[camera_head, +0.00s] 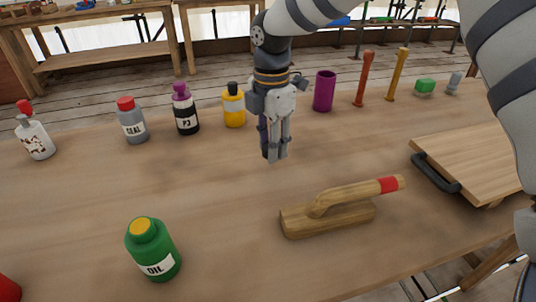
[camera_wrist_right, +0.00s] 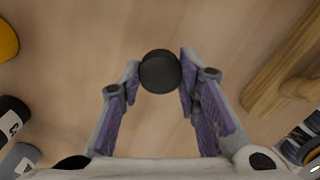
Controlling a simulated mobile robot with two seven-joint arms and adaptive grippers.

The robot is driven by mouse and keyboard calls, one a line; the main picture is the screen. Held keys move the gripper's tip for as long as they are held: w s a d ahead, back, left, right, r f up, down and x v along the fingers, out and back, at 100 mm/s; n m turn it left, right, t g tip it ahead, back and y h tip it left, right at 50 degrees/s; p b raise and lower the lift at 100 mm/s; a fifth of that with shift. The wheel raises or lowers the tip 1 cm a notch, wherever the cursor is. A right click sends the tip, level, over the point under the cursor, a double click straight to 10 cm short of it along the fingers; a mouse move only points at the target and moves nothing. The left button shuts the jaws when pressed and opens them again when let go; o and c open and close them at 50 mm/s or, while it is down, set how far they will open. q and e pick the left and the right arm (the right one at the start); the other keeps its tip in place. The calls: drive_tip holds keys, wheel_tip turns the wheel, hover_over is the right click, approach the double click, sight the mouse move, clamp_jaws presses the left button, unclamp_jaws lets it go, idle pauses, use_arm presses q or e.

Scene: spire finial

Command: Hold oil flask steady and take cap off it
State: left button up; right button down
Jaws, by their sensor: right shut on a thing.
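The green oil flask (camera_head: 155,262), with an OIL label and a yellow cap (camera_head: 144,229) on top, stands upright at the front left of the table in the head view. My right gripper (camera_head: 273,156) points down over the middle of the table, well to the right of the flask and behind it. In the right wrist view, a round black thing (camera_wrist_right: 160,70) sits between its fingertips, and the gripper is shut on it. What this thing is cannot be told. Nothing touches the flask. My left gripper is not in view.
A wooden float (camera_head: 330,218) with a red-banded handle lies in front of the right gripper. Several bottles stand along the back left, including a yellow one (camera_head: 233,112). A purple cup (camera_head: 324,95) stands behind, and a wooden board (camera_head: 475,155) lies right. Left-centre is clear.

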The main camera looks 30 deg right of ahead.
drive_tip(key=shift+w+f, duration=0.15)
drive_tip(key=shift+f, duration=0.75)
drive_tip(key=shift+w+f, duration=0.1)
drive_tip(key=shift+f, duration=0.75)
drive_tip(key=shift+f, duration=0.1)
drive_tip(key=c, duration=1.2)
unclamp_jaws()
drive_tip(key=shift+d+f, duration=0.1)
wheel_tip(320, 180, up, 12)
drive_tip(key=shift+r, duration=0.2)
